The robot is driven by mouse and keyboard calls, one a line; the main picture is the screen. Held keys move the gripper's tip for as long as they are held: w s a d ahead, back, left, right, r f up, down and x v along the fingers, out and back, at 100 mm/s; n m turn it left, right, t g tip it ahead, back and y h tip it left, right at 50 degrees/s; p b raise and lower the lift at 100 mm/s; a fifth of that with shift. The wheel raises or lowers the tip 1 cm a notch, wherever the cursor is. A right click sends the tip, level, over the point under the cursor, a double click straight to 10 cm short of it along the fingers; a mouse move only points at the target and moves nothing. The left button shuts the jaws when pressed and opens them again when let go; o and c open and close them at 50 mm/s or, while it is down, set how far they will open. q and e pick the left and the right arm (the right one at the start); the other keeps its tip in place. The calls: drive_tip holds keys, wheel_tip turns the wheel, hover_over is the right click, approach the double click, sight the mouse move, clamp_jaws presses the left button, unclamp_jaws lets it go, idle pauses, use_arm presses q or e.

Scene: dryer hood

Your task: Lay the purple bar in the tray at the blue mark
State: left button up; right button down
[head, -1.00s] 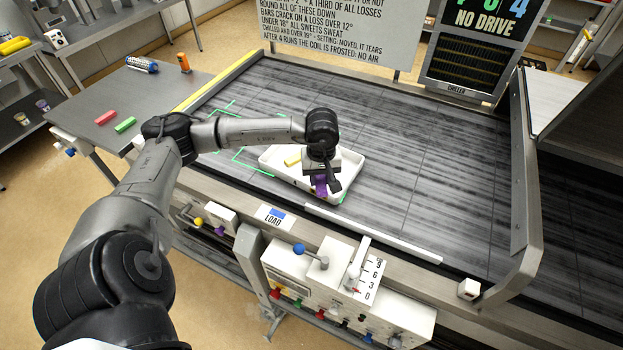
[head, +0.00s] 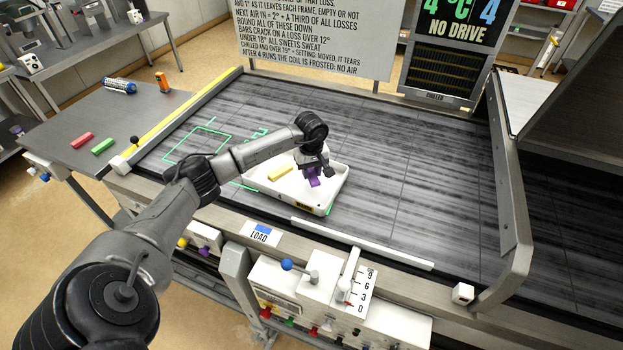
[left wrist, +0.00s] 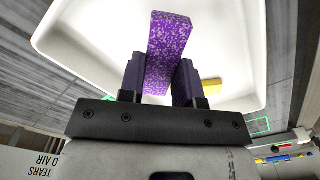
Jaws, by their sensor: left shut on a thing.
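The purple bar (head: 313,177) is speckled and held in my left gripper (head: 312,170). It also shows in the left wrist view (left wrist: 167,50), pinched between the two fingers (left wrist: 160,80). The white tray (head: 333,196) stands on the dark belt, and the bar is over its right part in the head view. I cannot tell whether the bar touches the tray floor. A yellow bar (head: 280,173) lies in the tray, left of the purple one; it also shows in the wrist view (left wrist: 212,85). I see no blue mark in the tray. My right gripper is not in view.
A red bar (head: 82,139) and a green bar (head: 103,146) lie on the grey side table at left. A white strip (head: 362,243) lies near the belt's front edge. A control panel with a blue-knobbed lever (head: 287,264) is in front. The belt right of the tray is clear.

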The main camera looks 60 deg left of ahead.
sight(312, 179)
use_arm(q)
drive_tip(key=shift+w+a+f, duration=0.2)
drive_tip(key=shift+f, duration=0.1)
wheel_tip(312, 179, down, 4)
drive_tip(key=shift+r, duration=0.2)
drive_tip(key=shift+f, duration=0.1)
drive_tip(key=o, duration=0.4)
drive_tip(key=shift+f, duration=0.15)
drive_tip(key=o, duration=0.5)
